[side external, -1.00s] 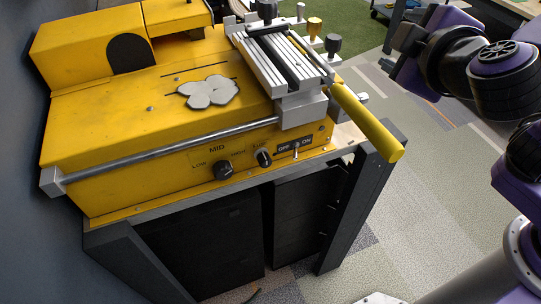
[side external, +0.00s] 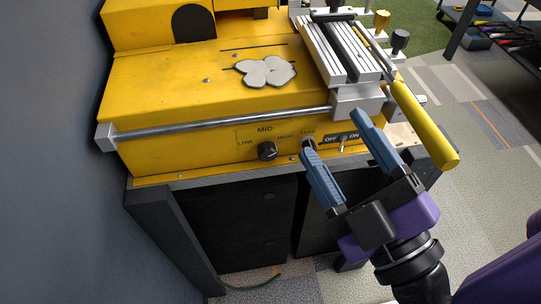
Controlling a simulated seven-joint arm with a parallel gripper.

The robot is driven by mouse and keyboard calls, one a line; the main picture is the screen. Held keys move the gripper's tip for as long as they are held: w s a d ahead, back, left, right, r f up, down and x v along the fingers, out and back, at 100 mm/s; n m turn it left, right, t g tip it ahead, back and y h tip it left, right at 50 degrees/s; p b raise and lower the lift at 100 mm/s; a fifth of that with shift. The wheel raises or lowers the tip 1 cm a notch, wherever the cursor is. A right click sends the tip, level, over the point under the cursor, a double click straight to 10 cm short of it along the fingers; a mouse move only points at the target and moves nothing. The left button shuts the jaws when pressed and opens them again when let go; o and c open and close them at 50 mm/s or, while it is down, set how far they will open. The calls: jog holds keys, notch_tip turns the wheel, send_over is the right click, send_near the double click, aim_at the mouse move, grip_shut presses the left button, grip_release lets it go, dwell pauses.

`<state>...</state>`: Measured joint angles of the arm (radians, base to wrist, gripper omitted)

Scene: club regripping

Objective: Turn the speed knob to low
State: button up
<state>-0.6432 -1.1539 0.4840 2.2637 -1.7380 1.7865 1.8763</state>
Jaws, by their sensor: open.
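The speed knob (side external: 267,151) is a black dial with a light pointer line on the yellow machine's front panel. The labels LOW, MID and a blurred one at right sit around it. I cannot tell for sure which mark its pointer faces. My gripper (side external: 335,133) has two blue fingers, spread open and empty. It is in front of the panel, right of the speed knob. Its left fingertip overlaps a second knob (side external: 308,143), which is partly hidden; I cannot tell whether they touch. The OFF/ON toggle switch (side external: 343,141) shows between the fingers.
A metal rail (side external: 220,123) runs along the machine's front edge above the knobs. A yellow handle (side external: 425,125) sticks out at the right, close to my right finger. Floor space (side external: 490,200) is open at the right.

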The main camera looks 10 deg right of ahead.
send_near(269, 157)
jog(key=x, duration=0.9)
jog(key=shift+w+r, duration=0.1)
jog(key=shift+w, duration=0.2)
jog(key=c, duration=1.1)
jog(key=shift+o, duration=0.2)
